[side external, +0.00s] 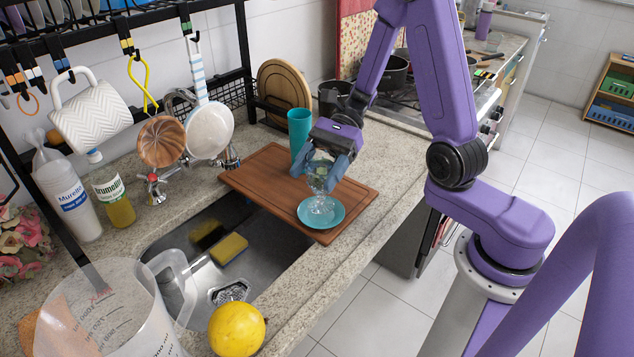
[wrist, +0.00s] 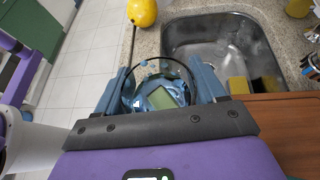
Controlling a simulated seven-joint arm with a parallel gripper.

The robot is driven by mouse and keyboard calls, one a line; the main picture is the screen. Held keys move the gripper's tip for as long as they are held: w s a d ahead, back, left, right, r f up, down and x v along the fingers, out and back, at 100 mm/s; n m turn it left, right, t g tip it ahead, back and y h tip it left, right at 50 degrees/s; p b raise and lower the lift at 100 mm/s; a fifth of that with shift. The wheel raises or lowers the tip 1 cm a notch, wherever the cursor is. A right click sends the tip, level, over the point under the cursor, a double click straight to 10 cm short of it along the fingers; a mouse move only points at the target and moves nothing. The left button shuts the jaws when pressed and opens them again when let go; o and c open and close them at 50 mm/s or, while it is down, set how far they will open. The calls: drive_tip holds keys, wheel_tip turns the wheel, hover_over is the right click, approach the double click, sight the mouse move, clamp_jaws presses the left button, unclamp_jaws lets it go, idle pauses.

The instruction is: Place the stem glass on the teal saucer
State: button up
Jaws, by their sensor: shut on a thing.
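The clear stem glass (side external: 318,177) is upright between the fingers of my gripper (side external: 327,166), which is shut on its bowl. The teal saucer (side external: 336,213) lies on the front right part of the brown cutting board (side external: 268,186). The foot of the glass is over the saucer; I cannot tell whether it touches. In the wrist view my gripper (wrist: 163,88) has a finger on each side of the round glass rim (wrist: 160,61). The glass hides most of the saucer there.
A teal cup (side external: 299,130) stands on the board behind my gripper. The sink (side external: 275,245) with sponges is left of the board. A clear measuring jug (side external: 105,310) and a yellow fruit (side external: 237,329) stand at the front.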

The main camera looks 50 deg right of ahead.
drive_tip(key=shift+f, duration=1.45)
drive_tip(key=o, duration=1.1)
drive_tip(key=shift+o, duration=0.2)
drive_tip(key=shift+d+r, duration=0.1)
drive_tip(key=v, duration=1.1)
drive_tip(key=shift+d+r, duration=0.15)
drive_tip(key=shift+d, duration=0.2)
